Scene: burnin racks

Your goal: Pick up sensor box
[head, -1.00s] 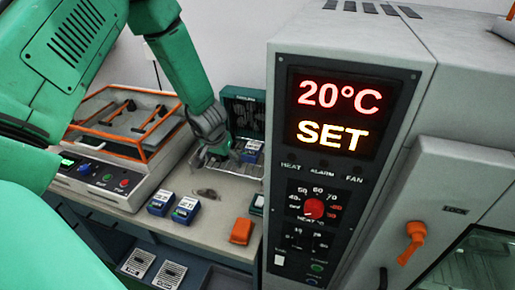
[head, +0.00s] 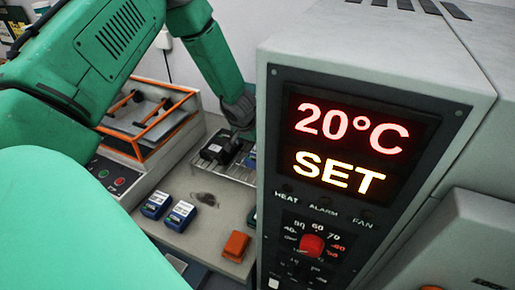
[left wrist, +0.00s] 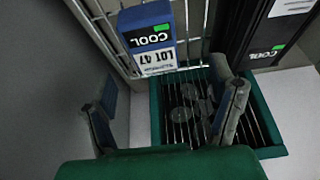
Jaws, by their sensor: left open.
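A blue sensor box (left wrist: 147,38) with a black "COOL" panel and a white "LOT 47" label sits on a wire rack in the left wrist view. My left gripper (left wrist: 163,76) is open, its two fingers apart on either side of the near end of the box, with nothing between them. In the head view the left gripper (head: 226,150) is low over the wire rack (head: 232,170), and a blue box (head: 251,158) beside it is partly hidden by the oven cabinet. Two more blue boxes, one here (head: 156,204) and one here (head: 180,215), stand on the bench. My right gripper is not seen.
The grey oven cabinet (head: 372,70) with a "20°C SET" display fills the right side. An orange-framed unit (head: 150,120) stands at the left. An orange block (head: 236,246) lies at the bench front. A green slatted tray (left wrist: 265,125) is close to the fingers.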

